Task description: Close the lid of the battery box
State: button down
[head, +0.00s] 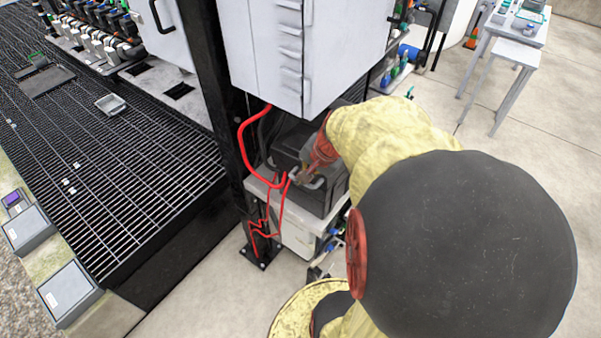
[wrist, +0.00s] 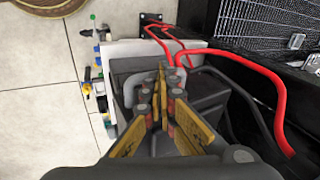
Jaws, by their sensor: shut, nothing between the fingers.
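The dark grey battery box (head: 334,197) sits on a white-grey base below the hanging cabinet. Its dark lid surface (head: 291,139) shows beside my gripper, but my arm and the cabinet hide much of it. I cannot tell how far the lid is open. My gripper (head: 297,176) is at the box's near side, shut and empty. In the wrist view my gripper (wrist: 165,72) points across the dark box (wrist: 205,100), close over it. A grey handle (wrist: 128,90) shows left of the fingers. Whether the fingers touch the box is unclear.
A red cable (head: 242,150) loops beside the box, with thinner red wires below. A black post (head: 205,70) stands left of it. The grey cabinet (head: 300,50) hangs close above. Black grating (head: 110,150) lies to the left; the floor at right is mostly clear.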

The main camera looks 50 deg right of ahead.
jog(key=shift+s+f+b, duration=0.3)
jog(key=shift+f, duration=0.25)
jog(key=shift+s+f+b, duration=0.25)
jog(key=shift+f, duration=0.3)
